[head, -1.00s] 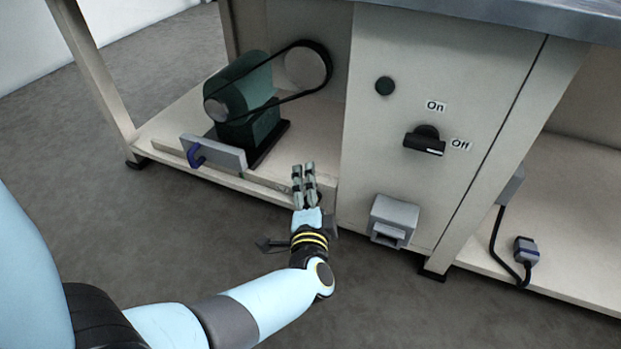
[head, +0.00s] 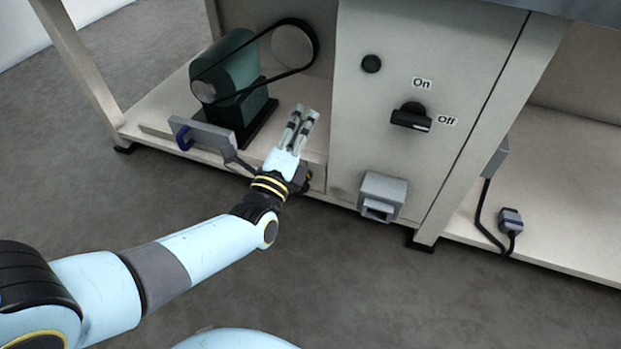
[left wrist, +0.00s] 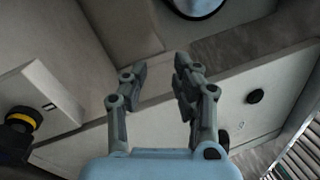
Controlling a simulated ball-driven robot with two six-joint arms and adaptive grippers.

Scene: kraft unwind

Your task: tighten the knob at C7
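No mark reading C7 can be read in either view. A black rotary knob (head: 411,117) sits on the cream cabinet front between the "On" and "Off" labels. A smaller round black knob or button (head: 371,64) is above and left of it. The left wrist view shows a round black part (left wrist: 255,96) on a pale panel; I cannot tell which one it is. My left gripper (head: 303,112) is in front of the lower shelf, left of the cabinet front and apart from both knobs. In the left wrist view its fingers (left wrist: 160,68) are spread and empty. My right gripper is not in view.
A green motor (head: 228,80) with a black belt (head: 268,37) stands on the shelf. A grey plate (head: 208,139) with a blue handle is before it. A grey box (head: 382,195) juts from the lower cabinet. A cable plug (head: 510,220) lies right. The floor in front is clear.

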